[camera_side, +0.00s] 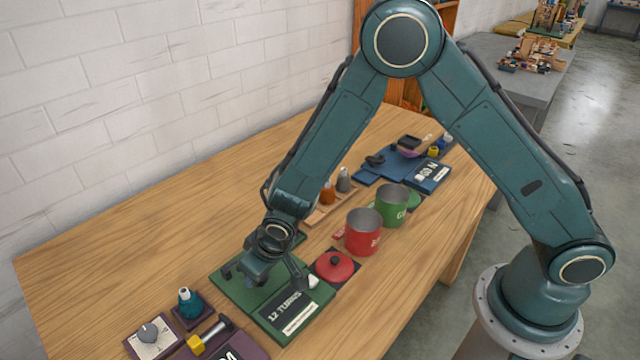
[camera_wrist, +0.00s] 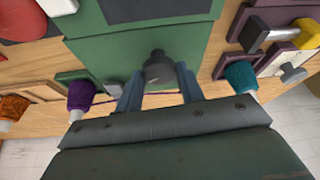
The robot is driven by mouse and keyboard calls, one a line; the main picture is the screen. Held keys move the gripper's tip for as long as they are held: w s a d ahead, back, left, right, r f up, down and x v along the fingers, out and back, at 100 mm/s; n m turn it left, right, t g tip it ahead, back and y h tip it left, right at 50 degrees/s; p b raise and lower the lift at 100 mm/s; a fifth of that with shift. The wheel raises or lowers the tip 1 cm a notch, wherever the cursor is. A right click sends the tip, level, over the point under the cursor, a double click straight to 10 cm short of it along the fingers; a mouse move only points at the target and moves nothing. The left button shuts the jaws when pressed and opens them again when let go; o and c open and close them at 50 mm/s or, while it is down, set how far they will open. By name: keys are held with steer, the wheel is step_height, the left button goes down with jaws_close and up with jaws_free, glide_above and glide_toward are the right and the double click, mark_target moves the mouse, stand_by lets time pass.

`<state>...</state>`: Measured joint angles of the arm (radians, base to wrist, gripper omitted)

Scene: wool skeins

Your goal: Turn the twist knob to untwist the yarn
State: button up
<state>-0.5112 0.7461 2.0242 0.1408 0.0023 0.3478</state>
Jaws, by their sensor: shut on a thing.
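My gripper (camera_side: 262,276) reaches down over a green board (camera_side: 232,289) in the side view. In the wrist view its two blue fingers (camera_wrist: 159,84) stand on either side of a dark grey knob (camera_wrist: 158,66) and are shut on it. The knob is mostly hidden behind my gripper in the side view. A thin purple strand of yarn (camera_wrist: 108,101) runs behind the fingers, beside a purple wound bobbin (camera_wrist: 80,95). A teal bobbin (camera_wrist: 240,77) stands on the other side. The yarn's twist is too small to make out.
A label reading "12 TURNS" (camera_side: 285,306) lies on the board's front. A dial panel (camera_side: 152,340) is at front left. The table's left rear is clear.

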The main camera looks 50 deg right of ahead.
steer(key=shift+m, duration=0.3)
steer(key=o, duration=1)
steer(key=shift+c, duration=0.2)
steer(key=shift+r, duration=0.1)
steer(key=v, duration=1.3)
steer(key=shift+r, duration=0.3)
steer(key=shift+s+a, duration=0.1)
